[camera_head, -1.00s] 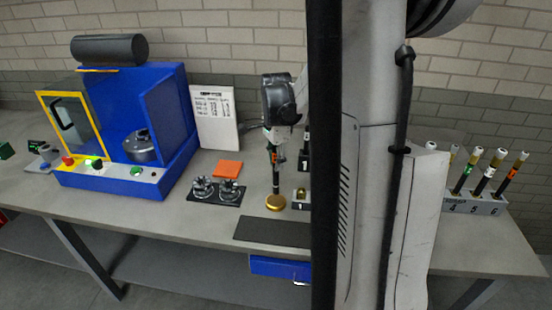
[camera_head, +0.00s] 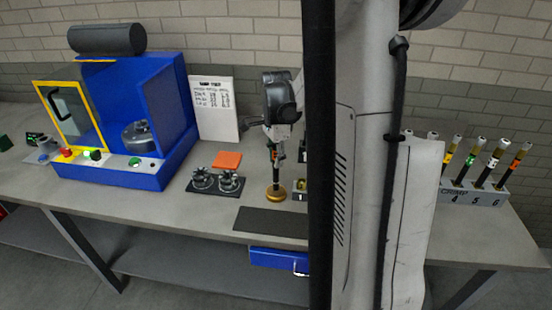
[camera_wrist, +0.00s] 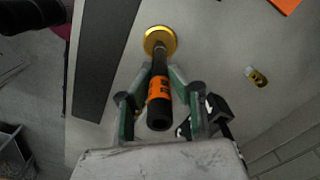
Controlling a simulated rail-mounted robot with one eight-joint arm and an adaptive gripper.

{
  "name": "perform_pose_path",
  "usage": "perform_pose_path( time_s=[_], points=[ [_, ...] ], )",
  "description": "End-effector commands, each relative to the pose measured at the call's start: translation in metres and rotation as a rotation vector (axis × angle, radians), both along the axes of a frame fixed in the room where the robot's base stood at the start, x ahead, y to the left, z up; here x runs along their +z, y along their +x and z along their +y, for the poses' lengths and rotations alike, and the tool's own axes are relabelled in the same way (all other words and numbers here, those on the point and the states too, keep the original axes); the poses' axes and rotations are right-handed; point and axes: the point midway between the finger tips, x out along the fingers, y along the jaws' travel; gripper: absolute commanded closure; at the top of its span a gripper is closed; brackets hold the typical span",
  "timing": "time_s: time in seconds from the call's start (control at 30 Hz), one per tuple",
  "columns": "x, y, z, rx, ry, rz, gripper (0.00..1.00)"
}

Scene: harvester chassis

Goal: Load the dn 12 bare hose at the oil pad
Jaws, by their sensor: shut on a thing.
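A black hose (camera_wrist: 157,66) with an orange label band stands roughly upright between my fingers; it also shows in the head view (camera_head: 275,174). My gripper (camera_wrist: 160,75) is shut on it, with a green-sided finger on each side. In the head view my gripper (camera_head: 274,148) is just left of my column. The round gold oil pad (camera_wrist: 160,38) lies at the hose's far end, and in the head view the pad (camera_head: 275,196) is directly below. The hose's lower end meets the pad in the picture; firm contact cannot be told.
A dark mat (camera_head: 270,222) lies in front of the pad. Two dark metal fittings (camera_head: 216,181) and an orange square (camera_head: 227,160) are to the left, beside the blue machine (camera_head: 115,172). A numbered rack (camera_head: 474,195) of hoses stands right. My column hides the bench middle.

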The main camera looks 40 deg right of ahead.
Motion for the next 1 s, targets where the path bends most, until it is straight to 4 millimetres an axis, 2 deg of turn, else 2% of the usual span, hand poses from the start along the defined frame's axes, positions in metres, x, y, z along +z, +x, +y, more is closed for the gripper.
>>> perform_pose_path(
  time_s=[1.0],
  points=[
    [-0.0097,0.0000,0.0000,0.000,0.000,0.000,1.00]
  ],
)
